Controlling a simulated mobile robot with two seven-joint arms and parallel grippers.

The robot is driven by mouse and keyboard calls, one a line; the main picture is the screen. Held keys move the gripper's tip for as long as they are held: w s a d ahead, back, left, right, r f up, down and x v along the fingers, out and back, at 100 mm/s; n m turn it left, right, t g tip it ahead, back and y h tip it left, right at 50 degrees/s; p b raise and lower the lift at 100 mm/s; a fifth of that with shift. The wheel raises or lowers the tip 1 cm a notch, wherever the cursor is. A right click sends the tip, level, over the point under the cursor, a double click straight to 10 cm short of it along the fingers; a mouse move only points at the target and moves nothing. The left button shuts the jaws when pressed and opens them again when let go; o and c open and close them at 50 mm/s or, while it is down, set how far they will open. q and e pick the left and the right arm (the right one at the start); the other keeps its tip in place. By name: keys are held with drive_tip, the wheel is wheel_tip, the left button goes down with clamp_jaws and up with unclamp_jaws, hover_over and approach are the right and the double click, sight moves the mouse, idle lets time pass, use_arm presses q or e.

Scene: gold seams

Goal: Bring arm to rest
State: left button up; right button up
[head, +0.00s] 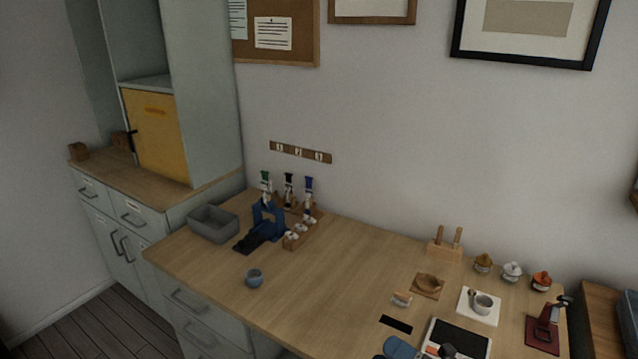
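Neither of my grippers can be made out in the head view, and no arm is seen reaching over the table. The wooden worktable (350,270) stands against the wall with its objects on it.
A grey bin (213,224), a blue stand (264,226) and a blue-grey cup (254,278) are on the left. The table's middle is clear.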

drive_tip(key=s+d+f+m+g+h+b, duration=0.1)
drive_tip(key=s+d+f+m+h, duration=0.1)
drive_tip(key=s+f+m+h, duration=0.45)
drive_tip(key=s+d+f+m+h+b, duration=0.1)
drive_tip(key=s+d+f+m+h, duration=0.15)
drive_tip(key=f+m, duration=0.75)
drive_tip(key=s+d+f+m+g+h+b, duration=0.15)
drive_tip(key=s+f+m+h, duration=0.35)
drive_tip(key=m, duration=0.5)
use_arm(q)
wheel_tip(320, 180, up, 11)
drive_tip(key=a+p, duration=0.1)
drive_tip(key=p, duration=1.5)
drive_tip(key=shift+s, duration=0.2)
use_arm(e)
wheel_tip(320, 180, up, 12)
drive_tip(key=s+d, duration=0.1)
drive_tip(key=s, duration=0.1)
drive_tip(key=shift+d+y, duration=0.25)
drive_tip(key=shift+y, duration=0.05)
use_arm(q)
drive_tip(key=shift+f, duration=0.1)
use_arm(e)
drive_tip(key=shift+t, duration=0.25)
